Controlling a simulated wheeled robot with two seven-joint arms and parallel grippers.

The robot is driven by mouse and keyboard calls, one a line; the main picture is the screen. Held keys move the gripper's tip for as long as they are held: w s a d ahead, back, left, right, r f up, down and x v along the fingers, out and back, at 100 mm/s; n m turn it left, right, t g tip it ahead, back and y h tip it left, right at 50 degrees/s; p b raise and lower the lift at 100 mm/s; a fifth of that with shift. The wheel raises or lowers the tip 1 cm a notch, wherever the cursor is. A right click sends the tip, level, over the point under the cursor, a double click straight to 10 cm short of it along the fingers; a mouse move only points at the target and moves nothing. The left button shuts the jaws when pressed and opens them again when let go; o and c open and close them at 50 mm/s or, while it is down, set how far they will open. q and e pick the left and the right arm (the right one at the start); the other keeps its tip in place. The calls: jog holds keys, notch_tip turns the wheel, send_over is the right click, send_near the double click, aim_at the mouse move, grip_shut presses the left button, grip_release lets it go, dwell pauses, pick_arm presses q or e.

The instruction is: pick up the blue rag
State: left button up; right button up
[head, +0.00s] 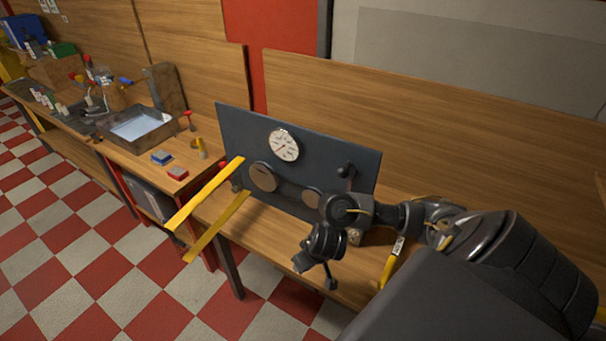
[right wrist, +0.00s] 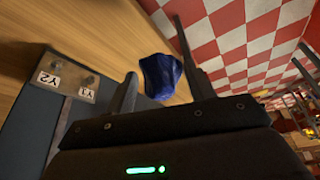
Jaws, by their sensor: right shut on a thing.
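The blue rag (right wrist: 160,76) shows in the right wrist view as a crumpled dark blue cloth between the two fingers. My right gripper (right wrist: 157,58) is shut on the rag, with a finger on either side of it. In the head view my right gripper (head: 316,274) points down over the front of the wooden bench (head: 262,245), in front of the dark gauge panel (head: 235,140). The rag cannot be made out in the head view, where the gripper and wrist cover that spot. My left gripper is not in view.
Two yellow bars (head: 205,193) stick out left of the panel. A white block marked Y1 and Y2 (right wrist: 66,84) is close to the gripper in the right wrist view. A metal tray (head: 170,128) and small blocks stand on the left bench. Checkered floor lies in front.

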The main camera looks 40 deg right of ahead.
jog(key=shift+s+a+r, duration=0.35)
jog(key=shift+a, duration=0.05)
jog(key=shift+s+r, duration=0.1)
jog(key=shift+s, duration=0.25)
jog(key=shift+s+a, duration=0.1)
jog(key=shift+s, duration=0.05)
jog(key=shift+w+a+r+b, duration=0.1)
jog(key=shift+w+a+b, duration=0.25)
jog(key=shift+w+a, duration=0.15)
jog(key=w+a+r+n+y+b, duration=0.2)
jog(key=w+a+r+n+b, duration=0.3)
jog(key=a+b, duration=0.4)
jog(key=shift+w+a+r+n+g+y+b, duration=0.35)
jog(key=shift+r+n+b, duration=0.5)
jog(key=shift+b, duration=1.5)
